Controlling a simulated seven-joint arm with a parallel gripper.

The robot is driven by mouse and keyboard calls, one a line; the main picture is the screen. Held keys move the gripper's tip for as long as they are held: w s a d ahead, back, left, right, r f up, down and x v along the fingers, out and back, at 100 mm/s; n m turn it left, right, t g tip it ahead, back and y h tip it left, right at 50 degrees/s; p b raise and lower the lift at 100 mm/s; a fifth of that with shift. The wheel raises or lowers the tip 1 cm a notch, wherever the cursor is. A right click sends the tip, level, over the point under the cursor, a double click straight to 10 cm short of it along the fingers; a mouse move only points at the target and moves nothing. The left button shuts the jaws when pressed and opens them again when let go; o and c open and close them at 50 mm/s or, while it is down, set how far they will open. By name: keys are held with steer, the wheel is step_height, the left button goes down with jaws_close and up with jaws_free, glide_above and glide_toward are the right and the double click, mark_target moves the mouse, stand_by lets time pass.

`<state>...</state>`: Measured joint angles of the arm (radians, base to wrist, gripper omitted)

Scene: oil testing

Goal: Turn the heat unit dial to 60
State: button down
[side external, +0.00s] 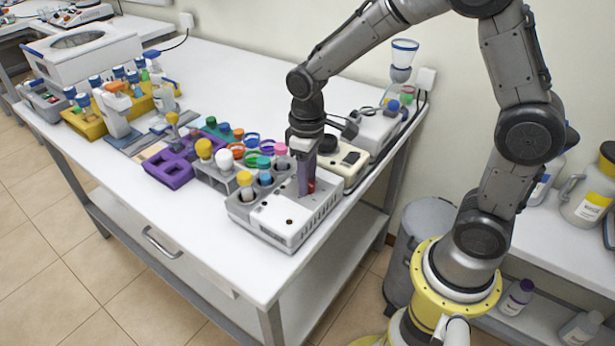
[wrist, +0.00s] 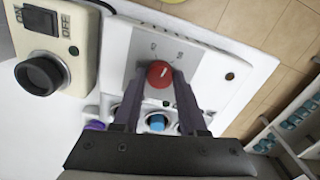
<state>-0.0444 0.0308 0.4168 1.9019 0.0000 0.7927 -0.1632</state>
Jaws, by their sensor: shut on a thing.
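The heat unit (side external: 284,226) is a white box at the front right of the table, with capped tubes in its left part. It also shows in the wrist view (wrist: 222,72). Its red dial (wrist: 160,74) has a light pointer mark and sits on a grey plate with faint markings, too small to read. My gripper (side external: 305,190) points down over the unit. In the wrist view its two fingers (wrist: 160,82) are closed on the sides of the dial. In the side view the fingers hide most of the dial.
A cream device (wrist: 52,48) with an ON/OFF switch and black knob stands beside the heat unit. Racks of coloured-capped tubes and a purple rack (side external: 168,168) stand to the left. The table's front edge is close to the unit. The table (side external: 240,75) is clear at the back.

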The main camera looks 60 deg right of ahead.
steer(key=m, duration=0.4)
steer(key=shift+r+m, duration=0.1)
steer(key=shift+m, duration=0.2)
steer(key=m, duration=0.3)
steer(key=shift+m, duration=0.4)
steer(key=m, duration=0.3)
steer(key=shift+m, duration=2.2)
steer(key=shift+c, duration=2.2)
jaws_free()
